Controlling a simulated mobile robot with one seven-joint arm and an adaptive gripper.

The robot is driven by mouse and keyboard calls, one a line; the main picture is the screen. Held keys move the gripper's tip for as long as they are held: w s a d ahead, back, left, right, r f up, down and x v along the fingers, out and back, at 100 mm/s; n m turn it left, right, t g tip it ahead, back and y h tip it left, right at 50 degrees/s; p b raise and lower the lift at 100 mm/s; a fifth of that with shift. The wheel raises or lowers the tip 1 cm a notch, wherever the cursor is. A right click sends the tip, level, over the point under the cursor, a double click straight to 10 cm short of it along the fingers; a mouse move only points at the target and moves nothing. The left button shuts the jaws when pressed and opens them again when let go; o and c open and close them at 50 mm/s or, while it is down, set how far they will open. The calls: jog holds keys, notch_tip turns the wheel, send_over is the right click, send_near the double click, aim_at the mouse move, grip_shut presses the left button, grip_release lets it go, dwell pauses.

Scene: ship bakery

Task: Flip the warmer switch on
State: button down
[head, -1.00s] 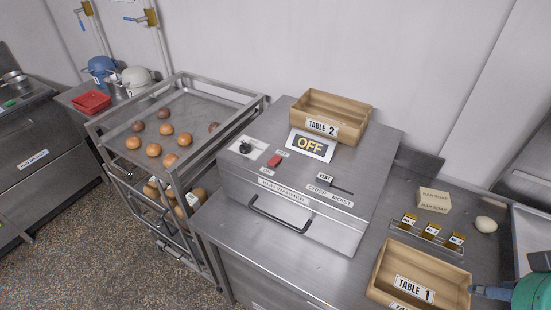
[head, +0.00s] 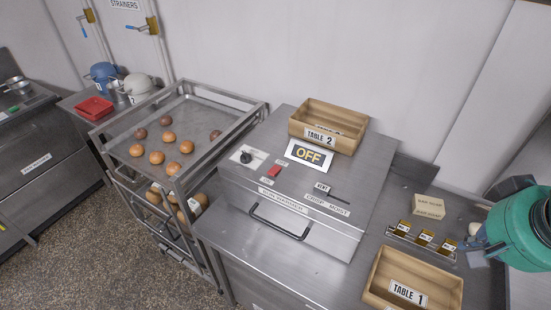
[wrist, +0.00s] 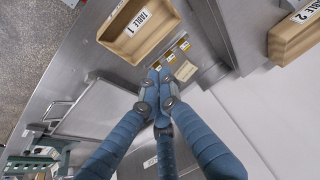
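The bun warmer (head: 325,222) is a steel box on the counter with a front handle. Its small red switch (head: 274,171) sits on the sloped top, between small labels. A sign reading OFF (head: 310,154) stands behind the switch. A black knob (head: 246,157) is to its left and a vent slider (head: 337,200) to its right. My gripper (head: 474,242) is at the right edge of the head view, well right of the warmer and partly hidden by my green arm. In the wrist view its blue fingers (wrist: 159,74) come together at the tips, with nothing between them; the switch is not seen there.
A wooden Table 2 box (head: 329,117) sits at the warmer's back edge. A Table 1 box (head: 412,284), a row of tags (head: 424,240) and a soap block (head: 428,206) occupy the right counter. A rack with buns (head: 205,92) stands left.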

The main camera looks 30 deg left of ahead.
jog(key=w+a+r+g+p, duration=0.2)
jog(key=w+a+r+p, duration=0.3)
jog(key=w+a, duration=0.4)
jog(key=g+p, duration=0.4)
jog(key=p, duration=1.1)
send_over(275, 173)
jog(key=w, duration=0.2)
jog(key=f, duration=0.3)
jog(key=shift+w+a+f+h, duration=0.1)
jog(key=shift+w+f+h, duration=0.1)
jog(key=shift+f+h, duration=0.2)
jog(key=shift+f, duration=0.15)
jog(key=f, duration=0.4)
jog(key=s+f, duration=0.1)
jog(key=f, duration=0.4)
jog(key=s+f, duration=0.1)
jog(key=f, duration=0.3)
jog(key=shift+f+p, duration=0.3)
jog(key=shift+p, duration=0.1)
